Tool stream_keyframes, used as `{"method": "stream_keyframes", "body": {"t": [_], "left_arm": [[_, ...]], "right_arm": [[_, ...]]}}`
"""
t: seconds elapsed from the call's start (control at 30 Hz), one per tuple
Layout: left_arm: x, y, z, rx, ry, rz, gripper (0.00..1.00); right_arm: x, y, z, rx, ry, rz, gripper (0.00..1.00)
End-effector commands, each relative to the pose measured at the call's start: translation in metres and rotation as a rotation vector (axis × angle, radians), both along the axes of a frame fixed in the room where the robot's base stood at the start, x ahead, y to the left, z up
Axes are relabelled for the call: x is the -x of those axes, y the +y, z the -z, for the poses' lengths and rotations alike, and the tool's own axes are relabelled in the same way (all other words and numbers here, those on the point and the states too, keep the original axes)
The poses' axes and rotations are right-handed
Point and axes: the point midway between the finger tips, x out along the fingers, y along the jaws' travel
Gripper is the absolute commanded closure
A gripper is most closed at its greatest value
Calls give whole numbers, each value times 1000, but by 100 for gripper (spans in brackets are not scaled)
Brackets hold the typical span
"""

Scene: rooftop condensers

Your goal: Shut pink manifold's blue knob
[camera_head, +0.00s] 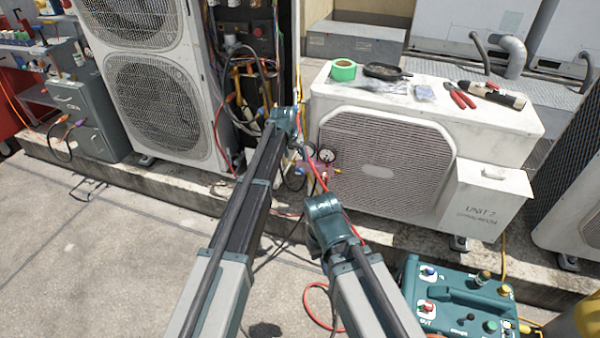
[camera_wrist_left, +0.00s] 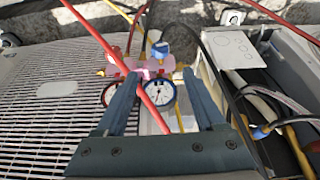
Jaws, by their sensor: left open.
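The pink manifold (camera_wrist_left: 148,68) shows in the left wrist view, with its blue knob (camera_wrist_left: 160,50) at the upper middle. A blue-rimmed gauge (camera_wrist_left: 159,92) and a red-rimmed gauge (camera_wrist_left: 110,95) hang from it. In the head view the manifold (camera_head: 318,166) is small, in front of the fan unit's left edge, and its knob cannot be made out. My left gripper (camera_wrist_left: 162,80) is open, its fingers on either side of the blue-rimmed gauge, the knob beyond the tips. I cannot tell whether they touch. My right arm is in the head view, but its gripper is hidden.
A red hose (camera_wrist_left: 95,35) crosses in front of the gauge in the wrist view. The fan unit (camera_head: 388,165) stands right of the manifold, with tape, pan and pliers on top. A teal machine (camera_head: 465,305) is at lower right.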

Motion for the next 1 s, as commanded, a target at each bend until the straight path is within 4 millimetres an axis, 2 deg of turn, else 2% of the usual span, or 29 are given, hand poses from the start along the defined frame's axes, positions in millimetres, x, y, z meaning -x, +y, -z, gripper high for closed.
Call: {"method": "stream_keyframes", "body": {"t": [0.03,0.63,0.8,1.0], "left_arm": [[-3,-1,12,0,0,0,29],[-35,-14,93,0,-1,1,29],[-40,-16,107,0,-1,1,29],[-42,-17,108,0,-1,1,29]], "right_arm": [[0,0,12,1,0,0,100],[-1,-1,93,4,-3,-11,100],[-1,0,107,1,-3,-14,100],[-1,0,108,0,-3,-15,100]]}}
